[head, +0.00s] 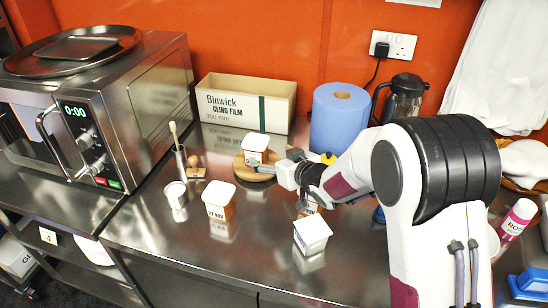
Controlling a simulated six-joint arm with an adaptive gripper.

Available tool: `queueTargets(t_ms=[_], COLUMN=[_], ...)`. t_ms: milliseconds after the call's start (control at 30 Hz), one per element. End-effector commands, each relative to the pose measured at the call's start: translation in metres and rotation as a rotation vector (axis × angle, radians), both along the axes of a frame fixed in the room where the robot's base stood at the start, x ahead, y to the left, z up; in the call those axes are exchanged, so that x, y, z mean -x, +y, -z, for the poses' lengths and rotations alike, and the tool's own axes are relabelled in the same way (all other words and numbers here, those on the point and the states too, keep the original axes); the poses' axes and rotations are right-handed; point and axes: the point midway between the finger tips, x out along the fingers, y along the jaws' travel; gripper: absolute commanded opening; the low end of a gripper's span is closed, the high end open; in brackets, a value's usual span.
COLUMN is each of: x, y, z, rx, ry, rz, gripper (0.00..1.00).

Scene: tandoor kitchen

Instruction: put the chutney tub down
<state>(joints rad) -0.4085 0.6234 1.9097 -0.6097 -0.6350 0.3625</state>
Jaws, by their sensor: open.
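A small tub (256,142) with a white lid and orange-brown contents stands upright on a round wooden board (240,171). My gripper (268,170) reaches in from the right, open, with its fingertips close beside this tub's lower right side. I cannot tell whether they touch it. Another white-lidded orange tub (219,202) with a date label stands to the front left. A white-lidded tub (312,235) stands nearer the front edge. Part of a further tub shows below my wrist, mostly hidden. No label that I can read names the chutney.
A cling film box (244,103), a blue paper roll (339,122) and a dark jug (402,97) stand at the back. A microwave (120,105) is at left. A metal cup (176,195) and a wooden stamp (195,170) stand left of the board.

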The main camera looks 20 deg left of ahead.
Motion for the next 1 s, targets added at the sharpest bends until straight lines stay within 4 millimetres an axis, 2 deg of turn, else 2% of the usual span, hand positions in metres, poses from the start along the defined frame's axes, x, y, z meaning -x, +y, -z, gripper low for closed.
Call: queueTargets(t_ms=[1000], x=[0.005], y=[-0.0051], z=[-0.0033], rx=[0.0], ry=[0.0], rz=[0.001], gripper=[0.72])
